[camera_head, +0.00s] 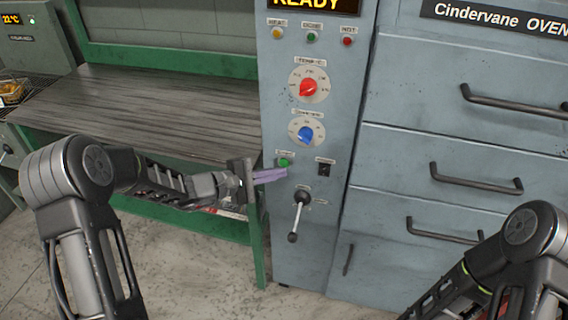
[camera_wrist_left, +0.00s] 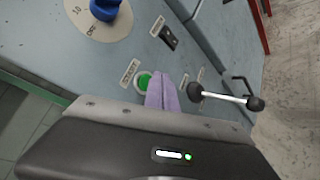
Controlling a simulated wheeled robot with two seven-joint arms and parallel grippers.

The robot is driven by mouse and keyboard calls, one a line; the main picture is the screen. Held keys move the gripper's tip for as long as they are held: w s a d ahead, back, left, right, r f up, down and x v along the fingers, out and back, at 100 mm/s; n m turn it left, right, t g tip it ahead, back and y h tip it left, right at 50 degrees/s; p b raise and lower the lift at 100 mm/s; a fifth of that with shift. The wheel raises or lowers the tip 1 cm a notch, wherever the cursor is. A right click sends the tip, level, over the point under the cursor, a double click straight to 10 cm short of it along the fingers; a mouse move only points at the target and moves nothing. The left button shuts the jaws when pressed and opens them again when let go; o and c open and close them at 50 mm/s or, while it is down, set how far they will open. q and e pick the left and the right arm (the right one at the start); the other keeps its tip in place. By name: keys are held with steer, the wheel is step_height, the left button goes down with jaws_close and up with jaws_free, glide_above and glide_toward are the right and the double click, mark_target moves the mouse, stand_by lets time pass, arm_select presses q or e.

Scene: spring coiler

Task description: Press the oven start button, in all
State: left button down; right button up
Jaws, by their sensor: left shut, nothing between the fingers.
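The green start button (camera_head: 284,162) is on the grey-blue oven control panel (camera_head: 330,120), below the blue dial. My left gripper (camera_head: 283,174) is shut and empty, its purple fingers pointing at the panel just below the button. In the left wrist view the green button (camera_wrist_left: 143,82) shows beside the purple fingers (camera_wrist_left: 162,90), partly covered at its right edge. I cannot tell whether the fingertips touch the panel or the button. My right arm shows at the lower right of the head view, but its gripper is out of view.
The panel also has a red dial (camera_head: 308,87), a blue dial (camera_head: 306,134), a black switch (camera_head: 324,170) and a lever with a black knob (camera_head: 298,215) close to my left fingers. A display reads READY (camera_head: 308,4). A wooden bench (camera_head: 140,105) stands left; grey drawers with handles stand right.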

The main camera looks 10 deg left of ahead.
arm_select(q)
steer(key=shift+w+b, duration=0.45)
steer(key=shift+w+d, duration=0.1)
steer(key=shift+w, duration=0.25)
stand_by(0.8)
steer(key=shift+s+b, duration=0.1)
steer(key=shift+b, duration=0.25)
steer(key=shift+s+b, duration=0.3)
steer(key=shift+s, duration=0.4)
steer(key=shift+s, duration=0.1)
